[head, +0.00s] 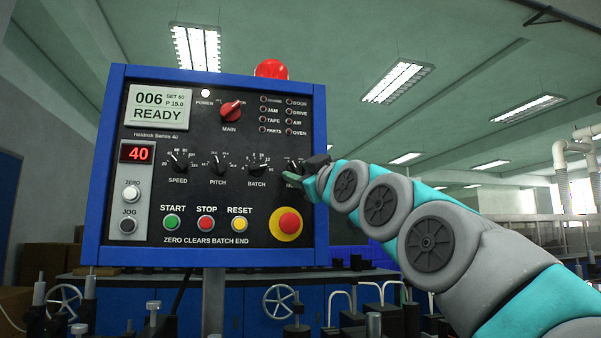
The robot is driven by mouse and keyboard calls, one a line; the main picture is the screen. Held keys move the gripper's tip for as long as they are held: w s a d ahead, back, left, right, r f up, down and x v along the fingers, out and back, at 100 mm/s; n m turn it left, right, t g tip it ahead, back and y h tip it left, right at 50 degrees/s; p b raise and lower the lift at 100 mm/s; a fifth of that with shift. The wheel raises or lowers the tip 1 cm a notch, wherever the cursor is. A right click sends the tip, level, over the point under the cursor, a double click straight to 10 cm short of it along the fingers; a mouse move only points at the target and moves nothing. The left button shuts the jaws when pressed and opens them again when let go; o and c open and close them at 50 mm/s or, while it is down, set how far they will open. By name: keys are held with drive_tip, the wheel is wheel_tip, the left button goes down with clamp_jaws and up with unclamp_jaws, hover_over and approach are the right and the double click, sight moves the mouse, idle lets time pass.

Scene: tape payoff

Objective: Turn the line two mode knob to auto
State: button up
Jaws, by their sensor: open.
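A blue-framed control panel (112,170) faces me, with a black face. At the right end of its row of small black knobs, a knob (292,166) stands above a label of which only the first letters, apparently "MO", show. My gripper (302,170) is open in front of the panel's right side. It covers part of this knob and the rest of its label, so the pointer setting and any "auto" mark cannot be read. I cannot tell whether the fingers touch the knob. No line-two label is readable.
The speed (178,162), pitch (218,164) and batch (258,164) knobs sit to the left. A red main switch (231,110) is above them. A red emergency button (289,222) is just below my gripper; start, stop and reset buttons sit left of it.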

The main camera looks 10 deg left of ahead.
drive_tip(key=b+v, duration=0.2)
drive_tip(key=v, duration=0.5)
drive_tip(key=shift+s+d+f, duration=0.15)
drive_tip(key=shift+s+d, duration=0.1)
drive_tip(key=shift+s, duration=0.05)
drive_tip(key=shift+s, duration=0.15)
idle(0.5)
